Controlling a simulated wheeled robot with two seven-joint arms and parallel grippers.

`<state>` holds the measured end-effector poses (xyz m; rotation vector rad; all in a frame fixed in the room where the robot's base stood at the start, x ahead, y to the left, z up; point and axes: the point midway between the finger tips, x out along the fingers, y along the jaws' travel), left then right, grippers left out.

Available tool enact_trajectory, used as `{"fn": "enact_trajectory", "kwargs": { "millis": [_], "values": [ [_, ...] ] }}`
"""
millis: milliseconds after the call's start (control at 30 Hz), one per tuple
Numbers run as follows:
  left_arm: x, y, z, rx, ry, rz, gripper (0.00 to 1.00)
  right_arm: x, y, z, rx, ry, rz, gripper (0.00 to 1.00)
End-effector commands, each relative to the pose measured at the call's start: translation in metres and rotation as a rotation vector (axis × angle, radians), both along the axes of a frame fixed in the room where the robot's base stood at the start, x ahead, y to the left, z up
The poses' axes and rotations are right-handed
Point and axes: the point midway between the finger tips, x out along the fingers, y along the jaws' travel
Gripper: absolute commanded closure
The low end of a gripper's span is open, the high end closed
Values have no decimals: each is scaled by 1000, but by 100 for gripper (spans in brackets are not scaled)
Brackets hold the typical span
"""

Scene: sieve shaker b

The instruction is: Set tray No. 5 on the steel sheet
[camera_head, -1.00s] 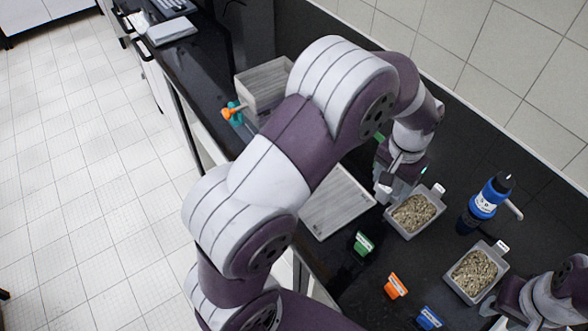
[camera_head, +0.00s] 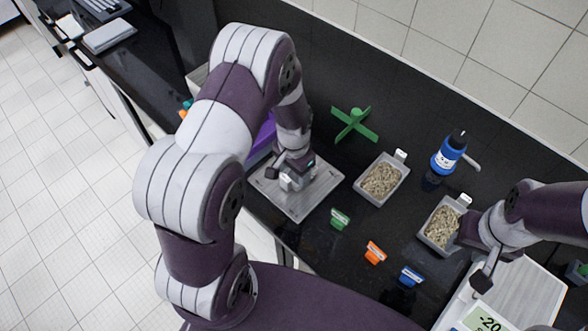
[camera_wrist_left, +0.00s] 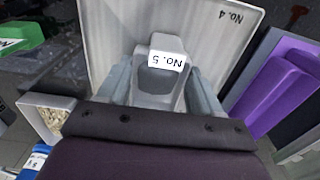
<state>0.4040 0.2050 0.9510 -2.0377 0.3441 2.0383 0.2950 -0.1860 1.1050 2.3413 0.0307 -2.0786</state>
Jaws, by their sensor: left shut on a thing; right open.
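Tray No. 5, a grey piece, shows in the left wrist view (camera_wrist_left: 165,75) by its labelled tab between my finger pads; my arm hides most of it in the head view. My left gripper (camera_head: 291,180) is shut on it, over the steel sheet (camera_head: 297,208). The sheet also shows in the left wrist view (camera_wrist_left: 110,35), with "No. 4" marked near a corner. I cannot tell whether the tray touches the sheet. My right gripper (camera_head: 482,280) is open, at the right beside a gravel-filled tray (camera_head: 438,240).
Another gravel-filled tray (camera_head: 379,182) stands right of the sheet. A green cross-shaped piece (camera_head: 355,124) and a blue bottle (camera_head: 447,157) are behind. Green (camera_head: 340,218), orange (camera_head: 375,252) and blue (camera_head: 411,276) tags line the front. A purple block (camera_head: 263,138) stands behind the sheet's left side.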

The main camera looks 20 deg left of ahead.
Motion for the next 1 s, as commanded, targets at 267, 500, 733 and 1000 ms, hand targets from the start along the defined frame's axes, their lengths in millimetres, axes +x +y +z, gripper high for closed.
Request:
{"fn": "enact_trajectory", "kwargs": {
  "millis": [267, 500, 733, 1000],
  "values": [
    [0, 0, -6, 0, -2, 1, 64, 0, 0, 1, 0, 0, 0, 57],
    [0, 0, -8, 0, -1, 1, 10, 0, 0, -1, 0, 0, 0, 57],
    [1, 0, -8, 0, -1, 1, 10, 0, 0, 0, 0, 0, 0, 57],
    [2, 0, 37, 0, -9, 1, 10, 0, 0, -9, 0, 0, 0, 57]
  ]
}}
